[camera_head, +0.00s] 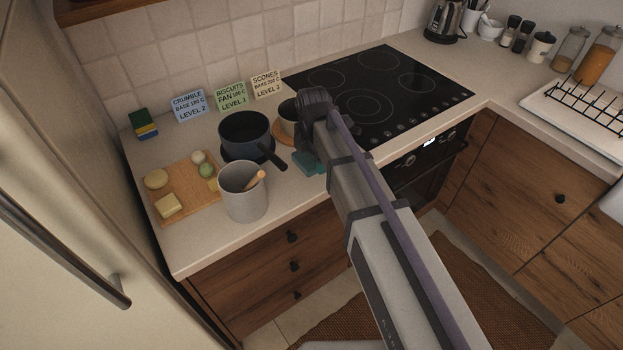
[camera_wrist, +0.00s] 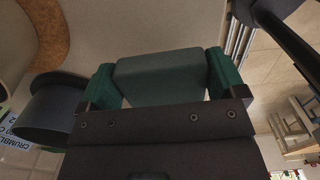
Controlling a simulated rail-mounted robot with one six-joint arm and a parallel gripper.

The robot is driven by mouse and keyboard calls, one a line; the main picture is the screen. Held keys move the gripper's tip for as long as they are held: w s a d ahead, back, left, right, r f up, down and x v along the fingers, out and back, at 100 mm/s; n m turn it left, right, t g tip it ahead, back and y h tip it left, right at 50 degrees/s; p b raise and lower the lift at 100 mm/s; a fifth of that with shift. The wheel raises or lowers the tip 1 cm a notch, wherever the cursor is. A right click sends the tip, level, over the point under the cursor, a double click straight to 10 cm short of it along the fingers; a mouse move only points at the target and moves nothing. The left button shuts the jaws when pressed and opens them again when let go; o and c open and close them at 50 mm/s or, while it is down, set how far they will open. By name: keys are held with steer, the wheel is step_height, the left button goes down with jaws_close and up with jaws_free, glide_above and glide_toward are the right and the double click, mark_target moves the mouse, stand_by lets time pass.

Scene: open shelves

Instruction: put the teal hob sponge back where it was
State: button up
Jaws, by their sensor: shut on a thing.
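The teal hob sponge (camera_wrist: 160,76) is between the two green fingers of my gripper (camera_wrist: 162,80) in the wrist view. The fingers are shut on its two sides. In the head view, teal (camera_head: 309,163) shows beside my arm at the counter's front edge, left of the hob (camera_head: 385,90). My arm hides most of the gripper there. I cannot tell whether the sponge touches the counter.
A dark saucepan (camera_head: 243,133), a grey utensil pot (camera_head: 242,197) and a wooden board (camera_head: 184,190) with food stand left of my gripper. A pot (camera_head: 288,117) on a round cork mat is close by. Three recipe cards (camera_head: 231,96) line the wall. The hob top is clear.

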mark_target(313, 166)
steer(key=shift+f, duration=0.25)
step_height(313, 166, down, 4)
steer(key=b, duration=0.3)
steer(key=shift+b, duration=0.35)
steer(key=shift+r+p, duration=0.3)
steer(key=shift+f, duration=0.2)
steer(key=o, duration=0.6)
steer(key=shift+c, duration=0.2)
step_height(313, 166, up, 13)
steer(key=p, duration=1.2)
steer(key=shift+f, duration=0.3)
